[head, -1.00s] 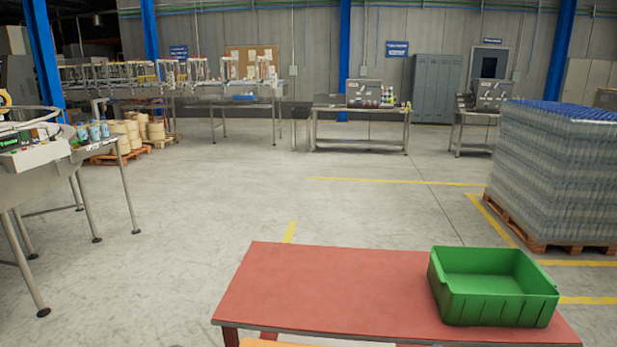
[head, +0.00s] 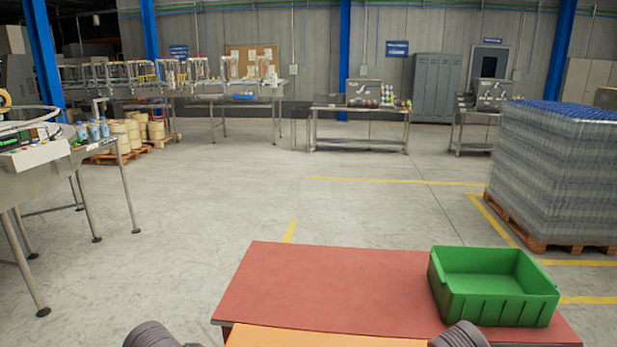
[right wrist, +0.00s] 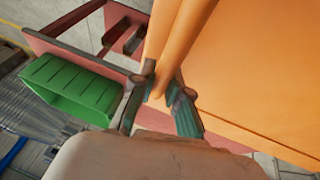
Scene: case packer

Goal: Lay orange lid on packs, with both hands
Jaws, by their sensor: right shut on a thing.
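The orange lid (head: 285,338) shows as a strip at the bottom middle of the head view, in front of the red table. In the right wrist view the orange lid (right wrist: 255,65) is large and fills the upper right. My right gripper (right wrist: 162,92) is shut on the lid's edge, with one finger on each side of it. In the head view only grey wrist parts of my two arms show, one on each side of the lid. My left gripper's fingers are out of the picture. No packs are visible.
A red table (head: 330,285) stands just beyond the lid, with an empty green bin (head: 493,290) on its right end. A pallet of wrapped bottles (head: 555,175) stands at right. A grey machine (head: 60,170) is at left. The floor between is clear.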

